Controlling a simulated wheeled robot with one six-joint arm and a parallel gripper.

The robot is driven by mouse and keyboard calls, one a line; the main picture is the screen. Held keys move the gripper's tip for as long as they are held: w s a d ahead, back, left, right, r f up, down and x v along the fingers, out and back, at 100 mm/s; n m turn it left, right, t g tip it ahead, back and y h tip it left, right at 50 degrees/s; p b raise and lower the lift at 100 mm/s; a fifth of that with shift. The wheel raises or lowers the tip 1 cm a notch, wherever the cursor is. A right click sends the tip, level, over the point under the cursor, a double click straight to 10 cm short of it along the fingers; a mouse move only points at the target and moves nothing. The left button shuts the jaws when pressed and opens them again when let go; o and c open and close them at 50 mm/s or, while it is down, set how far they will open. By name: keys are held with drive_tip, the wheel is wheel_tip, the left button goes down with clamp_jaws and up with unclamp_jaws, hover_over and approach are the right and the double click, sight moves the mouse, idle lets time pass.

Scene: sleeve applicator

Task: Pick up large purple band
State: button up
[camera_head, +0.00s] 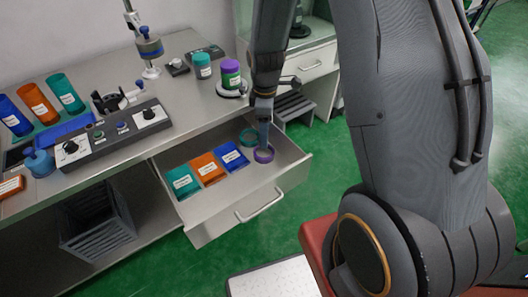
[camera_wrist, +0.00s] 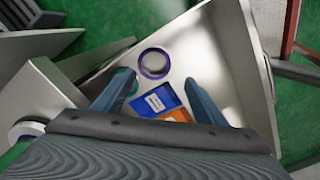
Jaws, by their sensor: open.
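The large purple band (camera_head: 263,155) lies in the open drawer, near its right end. In the wrist view the purple band (camera_wrist: 154,64) is a ring with a pale inside, ahead of and between my fingers. My gripper (camera_head: 264,140) points down over the drawer, just above the band in the head view. In the wrist view my gripper (camera_wrist: 160,88) has its two blue fingers wide apart with nothing between them. I cannot tell the exact height above the band.
The drawer (camera_head: 292,176) also holds a teal ring (camera_head: 249,137) close behind the band, and blue (camera_head: 230,157), orange (camera_head: 207,168) and teal (camera_head: 182,181) labelled packs to the left. Drawer walls surround them. The counter (camera_head: 185,105) above carries a control panel and coloured cylinders.

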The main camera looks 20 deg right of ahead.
drive_tip(key=shift+w+a+f+n+p, duration=0.1)
drive_tip(key=shift+w+f+n+p, duration=0.25)
drive_tip(key=shift+f, duration=1.45)
drive_tip(key=shift+w+a+f+n+p, duration=0.15)
drive_tip(key=shift+f+n+p, duration=0.25)
drive_tip(key=shift+f, duration=1.4)
drive_tip(key=shift+w+f+n+p, duration=0.25)
drive_tip(key=shift+f+p, duration=0.2)
drive_tip(key=shift+f, duration=1.35)
drive_tip(key=c, duration=0.7)
